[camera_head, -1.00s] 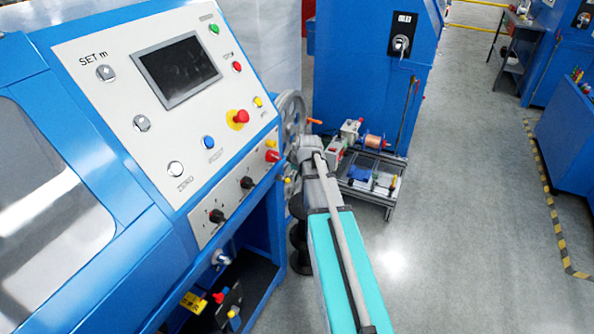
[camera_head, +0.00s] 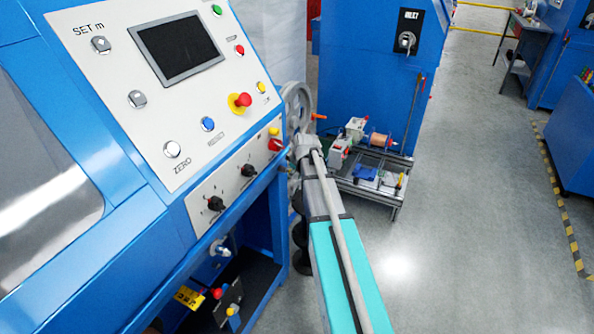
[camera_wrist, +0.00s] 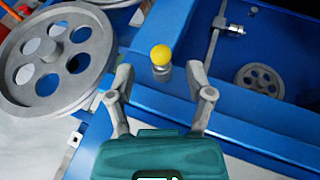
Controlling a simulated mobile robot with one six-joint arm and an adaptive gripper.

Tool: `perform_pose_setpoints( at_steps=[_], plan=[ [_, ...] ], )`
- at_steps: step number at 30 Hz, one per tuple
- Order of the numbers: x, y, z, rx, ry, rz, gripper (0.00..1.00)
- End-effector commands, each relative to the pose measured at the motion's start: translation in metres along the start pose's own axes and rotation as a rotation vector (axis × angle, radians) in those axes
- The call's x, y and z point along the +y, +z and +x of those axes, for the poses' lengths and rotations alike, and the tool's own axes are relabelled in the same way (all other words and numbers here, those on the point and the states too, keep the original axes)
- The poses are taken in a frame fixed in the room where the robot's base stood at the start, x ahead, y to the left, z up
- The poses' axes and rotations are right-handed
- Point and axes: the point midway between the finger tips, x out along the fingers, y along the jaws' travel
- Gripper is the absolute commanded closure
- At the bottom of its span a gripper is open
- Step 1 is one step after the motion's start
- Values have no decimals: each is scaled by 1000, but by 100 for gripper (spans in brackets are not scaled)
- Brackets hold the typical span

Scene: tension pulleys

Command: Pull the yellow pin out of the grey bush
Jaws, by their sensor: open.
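The yellow pin shows as a round yellow knob (camera_wrist: 161,55) in the wrist view, just above the centre. It sits on the short grey bush (camera_wrist: 163,73), which stands on a blue machine frame. My gripper (camera_wrist: 161,80) is open, with one grey finger to the left of the pin and one to the right. Both fingers appear apart from the knob and bush, and nothing is held. The pin's shaft is hidden. In the head view my arm reaches toward the machine, and I cannot make out the fingers there.
A large grey spoked pulley (camera_wrist: 57,58) stands left of the pin in the wrist view. A smaller pulley (camera_wrist: 257,79) lies in the recess at right.

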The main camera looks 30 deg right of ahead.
Motion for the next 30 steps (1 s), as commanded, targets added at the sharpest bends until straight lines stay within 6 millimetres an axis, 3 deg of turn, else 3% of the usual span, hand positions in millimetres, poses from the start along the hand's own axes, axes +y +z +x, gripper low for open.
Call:
perform_pose_setpoints(
  at_steps=[9,23,30],
  plan=[
    [-1,0,23,0,0,-1,32],
    [0,-1,26,0,0,-1,32],
    [0,-1,26,0,0,-1,73]
  ],
)
